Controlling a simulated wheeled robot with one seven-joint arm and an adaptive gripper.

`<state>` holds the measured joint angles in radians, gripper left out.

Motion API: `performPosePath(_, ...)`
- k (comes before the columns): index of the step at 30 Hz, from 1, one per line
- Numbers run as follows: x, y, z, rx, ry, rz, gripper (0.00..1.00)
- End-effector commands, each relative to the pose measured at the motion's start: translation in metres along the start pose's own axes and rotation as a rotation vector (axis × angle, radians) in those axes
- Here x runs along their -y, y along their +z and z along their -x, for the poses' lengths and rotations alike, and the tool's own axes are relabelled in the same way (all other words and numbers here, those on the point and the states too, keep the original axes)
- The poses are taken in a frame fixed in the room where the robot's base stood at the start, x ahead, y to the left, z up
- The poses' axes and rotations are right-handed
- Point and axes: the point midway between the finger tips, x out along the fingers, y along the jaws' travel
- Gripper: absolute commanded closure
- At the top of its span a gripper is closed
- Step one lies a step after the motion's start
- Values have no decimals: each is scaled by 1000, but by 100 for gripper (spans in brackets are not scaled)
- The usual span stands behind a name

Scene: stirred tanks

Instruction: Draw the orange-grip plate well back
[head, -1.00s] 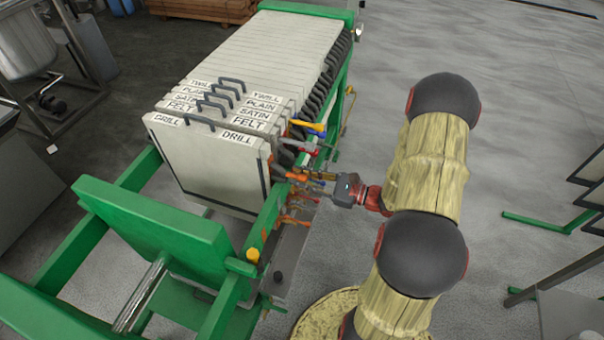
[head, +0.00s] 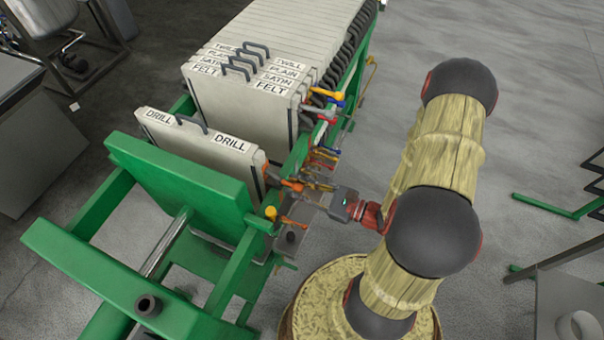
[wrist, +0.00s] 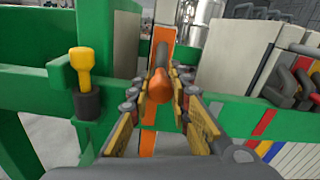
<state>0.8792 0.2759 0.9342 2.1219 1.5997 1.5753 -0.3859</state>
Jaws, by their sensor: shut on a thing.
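The orange-grip plate, labelled DRILL (head: 190,148), stands upright in the green press frame, close to the green end plate (head: 185,185) and clear of the rest of the stack. Its front face is mostly hidden by the end plate. In the wrist view its orange grip (wrist: 160,86) sticks out towards me from an orange edge strip. My gripper (wrist: 160,98) is shut on that grip, a finger on each side. In the head view my gripper (head: 302,188) reaches in from the right at the plate's side.
The FELT plate (head: 235,110) fronts the remaining stack, with SATIN, PLAIN and TWILL behind it. A wide gap separates it from DRILL. Coloured taps (head: 325,95) line the stack's right side. A yellow knob (wrist: 82,68) stands on the green rail left of my gripper.

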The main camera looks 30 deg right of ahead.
Motion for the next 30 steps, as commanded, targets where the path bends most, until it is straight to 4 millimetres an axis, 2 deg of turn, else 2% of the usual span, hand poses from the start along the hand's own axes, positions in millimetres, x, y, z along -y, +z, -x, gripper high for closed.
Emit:
performPosePath(7,-15,6,0,6,2,3,100)
performPosePath(20,-17,6,0,7,1,3,100)
performPosePath(21,-17,6,0,7,1,3,80)
performPosePath(30,-16,7,0,8,0,5,63)
